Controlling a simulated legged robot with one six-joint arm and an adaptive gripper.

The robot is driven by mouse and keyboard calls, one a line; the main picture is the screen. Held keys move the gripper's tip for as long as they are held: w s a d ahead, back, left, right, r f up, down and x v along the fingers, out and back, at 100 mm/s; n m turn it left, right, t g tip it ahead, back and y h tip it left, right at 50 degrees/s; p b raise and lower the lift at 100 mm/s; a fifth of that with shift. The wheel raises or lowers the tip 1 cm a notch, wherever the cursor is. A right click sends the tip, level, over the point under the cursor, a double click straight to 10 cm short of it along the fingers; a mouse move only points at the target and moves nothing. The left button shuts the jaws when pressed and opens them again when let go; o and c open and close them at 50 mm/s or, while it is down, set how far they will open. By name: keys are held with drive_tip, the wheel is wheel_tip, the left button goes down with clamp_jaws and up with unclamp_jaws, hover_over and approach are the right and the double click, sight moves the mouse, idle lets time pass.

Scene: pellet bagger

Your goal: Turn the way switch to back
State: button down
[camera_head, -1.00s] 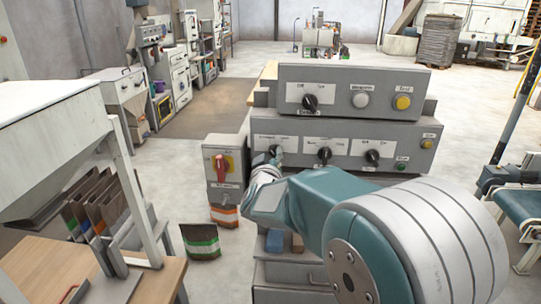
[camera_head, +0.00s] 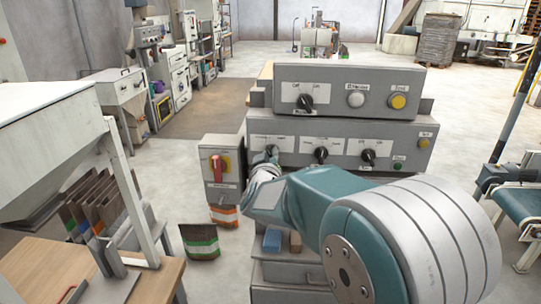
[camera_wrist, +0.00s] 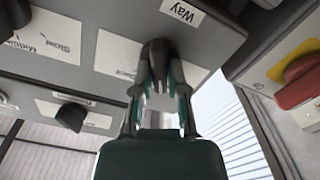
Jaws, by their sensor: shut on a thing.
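The way switch (camera_wrist: 157,48) is a black knob on the left end of the lower grey control panel (camera_head: 440,136). In the wrist view its "Way" label (camera_wrist: 182,12) shows beside it, with the panel appearing upside down. My gripper (camera_wrist: 158,84) is shut on the knob, with one finger on each side. In the head view the switch (camera_head: 271,150) is partly hidden by my gripper (camera_head: 268,160). The knob's exact pointing direction cannot be told.
Two more black knobs (camera_head: 321,154) (camera_head: 368,156) and a green button (camera_head: 398,166) sit to the right on the same panel. An upper panel (camera_head: 340,78) stands above. A grey box with a red switch (camera_head: 217,168) stands close on the left.

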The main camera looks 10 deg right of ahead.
drive_tip(key=m, duration=1.1)
drive_tip(key=shift+d+r, duration=0.1)
drive_tip(key=shift+d, duration=0.05)
drive_tip(key=shift+m, duration=0.3)
idle(0.4)
drive_tip(key=c, duration=0.7)
unclamp_jaws()
drive_tip(key=shift+o, duration=0.2)
drive_tip(key=shift+w, duration=0.1)
drive_tip(key=v, duration=1.2)
